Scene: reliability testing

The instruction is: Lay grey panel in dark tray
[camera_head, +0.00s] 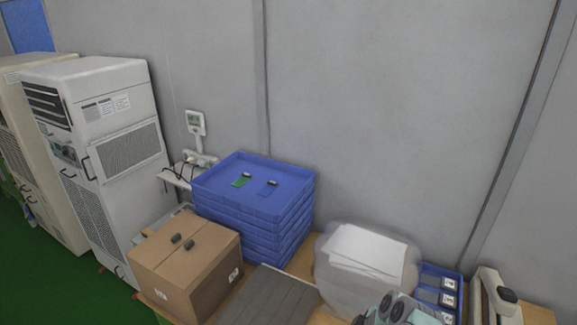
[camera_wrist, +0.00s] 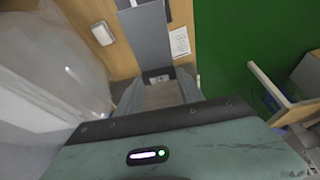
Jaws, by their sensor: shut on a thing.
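A flat grey panel (camera_wrist: 143,38) extends from between the fingertips of my gripper (camera_wrist: 158,78) in the wrist view. My gripper is shut on its near end, above a wooden surface. In the head view only part of my gripper (camera_head: 400,308) shows at the bottom edge, and the panel cannot be made out there. A dark grey, flat, ridged piece (camera_head: 268,296), which looks like the dark tray, lies on the wooden table between the carton and the clear bin. The bottom frame edge cuts it off.
A stack of blue trays (camera_head: 207,188) stands behind a cardboard box (camera_head: 165,264). A translucent bin (camera_head: 340,283) with white sheets (camera_head: 367,252) stands right of the dark piece. A small blue tray (camera_head: 430,270) holds labelled items. In the wrist view, green floor (camera_wrist: 235,50) lies right of the table.

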